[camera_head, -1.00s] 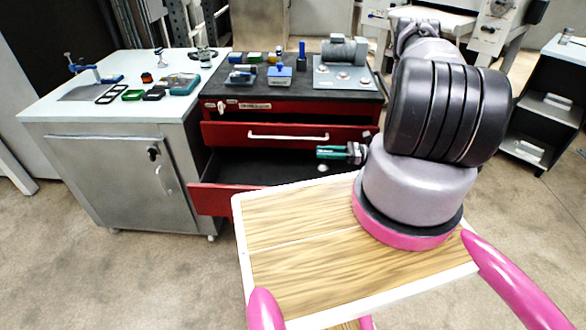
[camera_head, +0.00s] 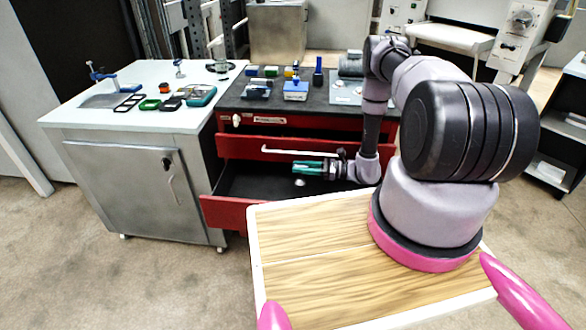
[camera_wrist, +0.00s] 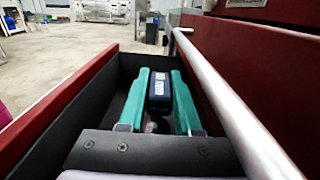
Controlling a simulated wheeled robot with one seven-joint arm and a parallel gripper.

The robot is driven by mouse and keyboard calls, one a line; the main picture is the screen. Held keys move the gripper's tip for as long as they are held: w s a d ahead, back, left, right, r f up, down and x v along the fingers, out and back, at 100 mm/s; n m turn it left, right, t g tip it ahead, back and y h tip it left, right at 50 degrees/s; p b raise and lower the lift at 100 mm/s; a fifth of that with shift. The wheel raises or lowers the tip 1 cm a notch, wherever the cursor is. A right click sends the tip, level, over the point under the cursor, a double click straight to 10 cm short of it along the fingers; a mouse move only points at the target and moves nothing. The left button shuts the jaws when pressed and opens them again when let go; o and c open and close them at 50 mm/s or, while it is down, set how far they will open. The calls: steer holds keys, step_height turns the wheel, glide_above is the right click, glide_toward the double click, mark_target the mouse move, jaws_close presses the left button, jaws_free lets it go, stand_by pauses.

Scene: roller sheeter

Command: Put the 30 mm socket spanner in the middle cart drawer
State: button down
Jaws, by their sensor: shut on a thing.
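My gripper (camera_head: 308,167) has green fingers and is shut on a dark blue block with white lettering, which I take for the handle of the 30 mm socket spanner (camera_wrist: 159,90). The lettering is too small to read. A pale round end (camera_head: 299,183) shows just below the fingers and seems to be the spanner's lower end; the rest is hidden. The red cart's open drawer (camera_head: 228,212) lies under the gripper, with a dark, empty-looking interior. In the wrist view the held block is over this drawer, between its red side wall (camera_wrist: 60,97) and the cart front.
A closed drawer with a long bar handle (camera_head: 295,152) is just above the open one, close to my gripper. The cart top (camera_head: 240,103) holds several blue, green and yellow items. A white-topped cabinet (camera_head: 75,117) with small tools stands to the left.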

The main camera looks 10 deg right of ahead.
steer(key=x, duration=0.3)
steer(key=shift+f, duration=0.25)
steer(key=shift+f, duration=0.1)
steer(key=shift+f, duration=0.5)
steer(key=c, duration=0.6)
jaws_free()
